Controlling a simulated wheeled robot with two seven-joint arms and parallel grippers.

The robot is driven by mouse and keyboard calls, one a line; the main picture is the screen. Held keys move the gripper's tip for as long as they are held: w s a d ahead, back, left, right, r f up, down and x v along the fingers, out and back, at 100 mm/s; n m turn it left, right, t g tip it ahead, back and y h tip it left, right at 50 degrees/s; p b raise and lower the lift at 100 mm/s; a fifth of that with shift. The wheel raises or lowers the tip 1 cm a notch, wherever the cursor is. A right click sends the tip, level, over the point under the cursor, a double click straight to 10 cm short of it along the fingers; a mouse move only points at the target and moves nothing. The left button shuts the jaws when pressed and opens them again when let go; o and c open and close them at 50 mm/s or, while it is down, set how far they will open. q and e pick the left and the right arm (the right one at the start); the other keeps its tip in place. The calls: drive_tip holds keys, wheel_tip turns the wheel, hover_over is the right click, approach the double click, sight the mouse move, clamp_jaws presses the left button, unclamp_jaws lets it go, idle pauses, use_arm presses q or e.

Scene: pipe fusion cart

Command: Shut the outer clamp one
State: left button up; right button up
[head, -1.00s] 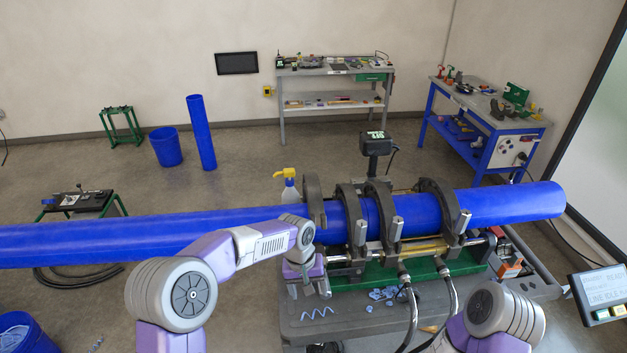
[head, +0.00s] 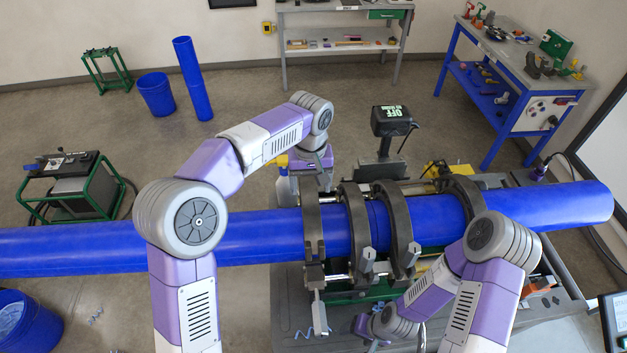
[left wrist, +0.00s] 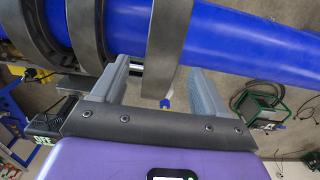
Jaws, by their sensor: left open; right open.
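Outer clamp one (head: 313,228) is the leftmost dark ring on the blue pipe (head: 240,235). Its upper half arches over the pipe; its bolt (head: 319,312) hangs down and outward at the front. My left gripper (head: 318,182) is at the back of this ring, behind the pipe. In the left wrist view its two fingers are open, one on each side of the ring (left wrist: 168,45); I cannot tell whether they touch it. My right gripper (head: 370,338) is low in front of the clamps, its fingers mostly hidden, and holds nothing visible.
Two inner clamps (head: 355,228) (head: 398,225) and the right outer clamp (head: 465,188) also arch over the pipe. A box reading OFF (head: 392,120) stands behind them. A spray bottle (head: 286,185) is beside my left gripper. The cart top (head: 290,325) lies in front.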

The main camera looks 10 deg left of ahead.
sight(310, 202)
use_arm(q)
drive_tip(key=s+f, duration=0.2)
drive_tip(key=shift+s+f, duration=0.1)
drive_tip(key=shift+f, duration=0.25)
use_arm(e)
drive_tip(key=shift+s+r, duration=0.3)
drive_tip(key=shift+s, duration=0.6)
use_arm(q)
drive_tip(key=f, duration=0.3)
drive_tip(key=shift+w+f, duration=0.3)
drive_tip(key=shift+w, duration=0.1)
use_arm(e)
drive_tip(key=shift+w, duration=0.35)
use_arm(q)
drive_tip(key=shift+f, duration=0.2)
drive_tip(key=shift+s, duration=0.2)
use_arm(e)
drive_tip(key=shift+s+r, duration=0.1)
drive_tip(key=shift+s, duration=0.05)
